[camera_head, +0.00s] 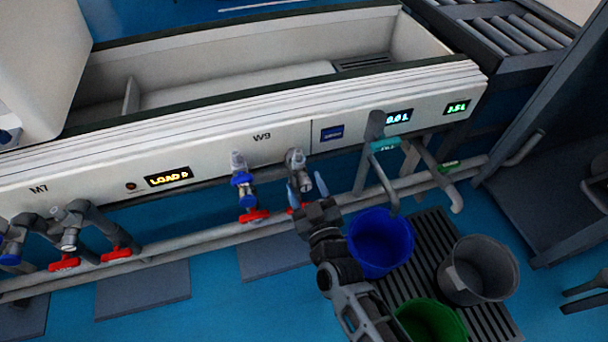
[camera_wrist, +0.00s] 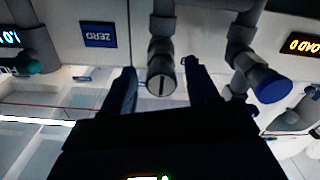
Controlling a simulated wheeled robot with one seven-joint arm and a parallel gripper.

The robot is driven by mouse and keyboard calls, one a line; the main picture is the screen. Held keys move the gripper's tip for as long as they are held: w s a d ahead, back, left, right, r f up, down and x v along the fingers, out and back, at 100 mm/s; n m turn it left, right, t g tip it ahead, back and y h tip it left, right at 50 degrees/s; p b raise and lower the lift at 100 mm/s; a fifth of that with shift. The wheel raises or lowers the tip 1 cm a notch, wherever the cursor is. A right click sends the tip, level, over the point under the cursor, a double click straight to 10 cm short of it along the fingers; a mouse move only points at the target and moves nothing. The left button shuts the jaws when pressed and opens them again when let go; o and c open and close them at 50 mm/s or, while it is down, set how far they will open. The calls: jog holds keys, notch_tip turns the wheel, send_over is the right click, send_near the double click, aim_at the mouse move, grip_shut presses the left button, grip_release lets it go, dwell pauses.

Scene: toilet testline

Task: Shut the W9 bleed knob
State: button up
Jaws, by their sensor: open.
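The W9 label (camera_head: 262,137) is on the white front panel. Under it hang two pipe fittings with red levers; the left one carries a blue cap (camera_head: 242,178). The right one is grey (camera_head: 296,159). In the wrist view its round grey knob (camera_wrist: 161,82) faces me, with a dark line running up and down its face. My gripper (camera_head: 307,187) is open, its two blue-grey fingers on either side of this knob in the wrist view, with gaps showing. I cannot tell how deep the fingers reach. The blue cap also shows in the wrist view (camera_wrist: 271,86).
A red lever (camera_head: 254,216) sits below the left fitting, above a long grey pipe (camera_head: 190,244). Blue (camera_head: 381,243), green (camera_head: 430,322) and grey (camera_head: 478,270) buckets stand on the floor right of my arm. A teal-handled tap (camera_head: 385,145) is to the right.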

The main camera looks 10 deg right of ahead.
aim_at(301, 175)
jog(key=shift+w+a+b, duration=0.15)
jog(key=shift+w+a, duration=0.1)
jog(key=shift+w, duration=0.75)
jog(key=shift+w+a+b, duration=0.15)
jog(key=shift+w+a, duration=0.05)
jog(key=shift+w, duration=0.75)
jog(key=shift+c, duration=0.2)
jog(key=c, duration=1)
